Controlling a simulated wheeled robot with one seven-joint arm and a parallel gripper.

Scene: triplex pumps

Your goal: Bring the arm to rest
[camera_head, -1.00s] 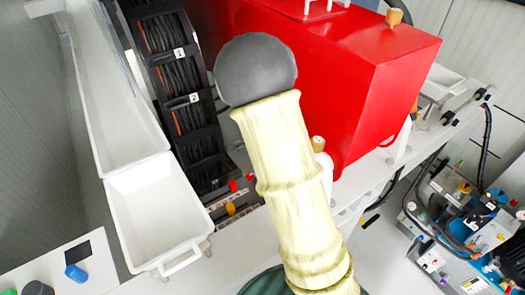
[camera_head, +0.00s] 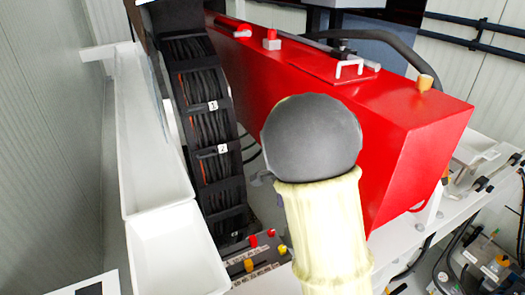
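My arm (camera_head: 325,225) rises from the bottom of the head view, in a pale cream sleeve with a dark grey rounded joint (camera_head: 312,137) at its top. It stands in front of the red housing (camera_head: 400,125) and hides part of it. My gripper is not visible in this view, so its fingers cannot be seen.
A black cable chain (camera_head: 212,140) with numbered tags runs left of the arm. White trays (camera_head: 178,250) lie along the left wall. Red and yellow knobs (camera_head: 249,265) sit below the chain. A white bench (camera_head: 400,240) and fittings are at the right.

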